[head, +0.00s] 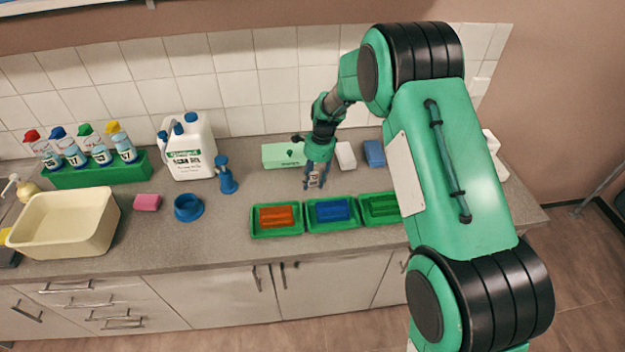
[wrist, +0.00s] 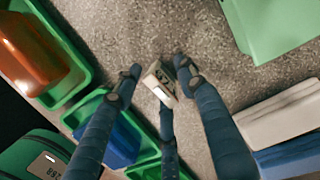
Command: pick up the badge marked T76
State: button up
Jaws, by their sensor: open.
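A small white badge with dark characters (wrist: 160,83) lies on the speckled counter between my fingertips. Its marking is partly hidden and I cannot read it fully. My gripper (head: 314,175) points down over the counter behind the trays, and its blue fingers are spread around the badge (wrist: 158,68). The fingers look apart from the badge's sides, but I cannot tell whether one touches it. In the head view the badge is a small pale patch between the fingers.
Green trays hold an orange block (head: 276,217), a blue block (head: 333,209) and a green block (head: 383,204) in front of my gripper. A green box (head: 284,155), a white box (head: 346,156) and a blue box (head: 374,153) stand behind.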

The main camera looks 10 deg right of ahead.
aim_at(313, 174)
grip_shut()
dwell(0.3)
jog(key=shift+r+p, duration=0.75)
jog(key=shift+r, duration=4.25)
